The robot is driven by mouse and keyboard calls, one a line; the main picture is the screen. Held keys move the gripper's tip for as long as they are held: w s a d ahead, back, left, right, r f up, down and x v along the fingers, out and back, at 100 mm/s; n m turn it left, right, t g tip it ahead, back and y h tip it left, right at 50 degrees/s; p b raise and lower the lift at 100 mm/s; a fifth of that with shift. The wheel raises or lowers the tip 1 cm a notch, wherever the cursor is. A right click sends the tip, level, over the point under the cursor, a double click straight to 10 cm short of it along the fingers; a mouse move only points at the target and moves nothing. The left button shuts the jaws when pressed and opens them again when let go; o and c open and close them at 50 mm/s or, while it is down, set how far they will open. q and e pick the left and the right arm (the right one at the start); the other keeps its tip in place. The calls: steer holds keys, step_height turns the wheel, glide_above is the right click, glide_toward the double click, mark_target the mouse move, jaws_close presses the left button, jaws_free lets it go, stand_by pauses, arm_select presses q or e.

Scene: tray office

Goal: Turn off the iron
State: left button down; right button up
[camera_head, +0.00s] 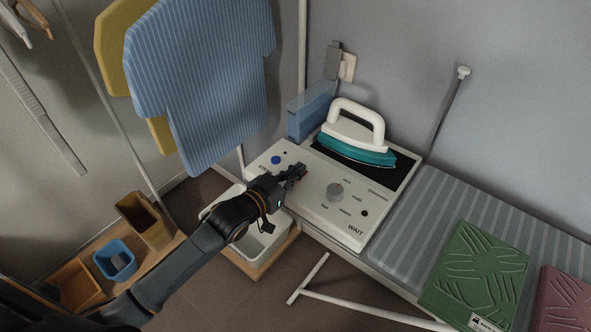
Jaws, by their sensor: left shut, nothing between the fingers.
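The iron (357,135), with a white handle and a teal body, stands on a dark plate at the back of a white control panel (318,213). My left gripper (303,171) is shut and empty over the panel, between the blue button and the knob. I cannot tell whether its tips touch the panel. The gripper hides part of the panel's left side. My right gripper is not in view.
A blue box (310,108) stands behind the panel. A striped shirt (205,80) hangs at left. A white bin (262,246) and wooden tray (150,262) are below.

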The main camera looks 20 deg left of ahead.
arm_select(q)
steer(key=r+p, duration=0.1)
steer(key=r, duration=0.1)
steer(key=r+p, duration=0.2)
steer(key=shift+w, duration=0.2)
steer(key=shift+s+r+p, duration=0.15)
steer(key=shift+s+p, duration=0.1)
steer(key=shift+p, duration=0.15)
steer(key=r+b+v, duration=0.1)
steer(key=b+v, duration=0.1)
steer(key=v, duration=0.7)
steer(key=shift+r, duration=0.25)
